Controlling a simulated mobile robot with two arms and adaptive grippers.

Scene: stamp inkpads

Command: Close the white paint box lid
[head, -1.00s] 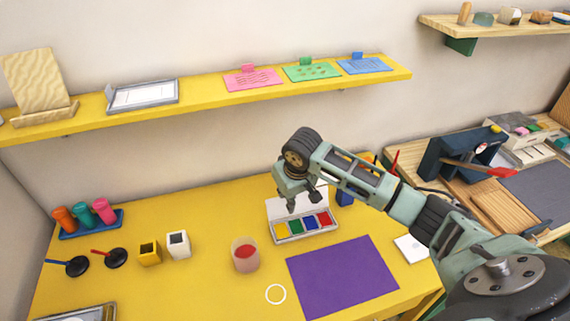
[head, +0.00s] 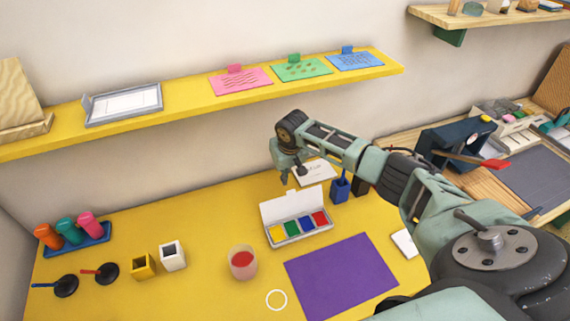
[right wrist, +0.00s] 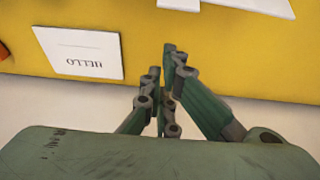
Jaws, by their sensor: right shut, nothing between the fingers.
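The white paint box (head: 302,238) stands on the yellow table with its lid (head: 291,204) open, tilted up at the back. Four-coloured pads in yellow, green, blue and red show in its tray. My right gripper (head: 293,180) is shut and empty, above the table's back area behind the lid and apart from it. Its closed fingers (right wrist: 165,65) also show in the right wrist view, where a pale panel, perhaps the lid (right wrist: 250,7), is cut by the top edge. My left gripper is not in view.
A HELLO card (right wrist: 80,52) lies near the back edge, beside a blue holder (head: 340,188). A purple sheet (head: 341,275) lies in front of the box, and a cup with red content (head: 243,263) stands at left. A yellow shelf (head: 200,108) runs above.

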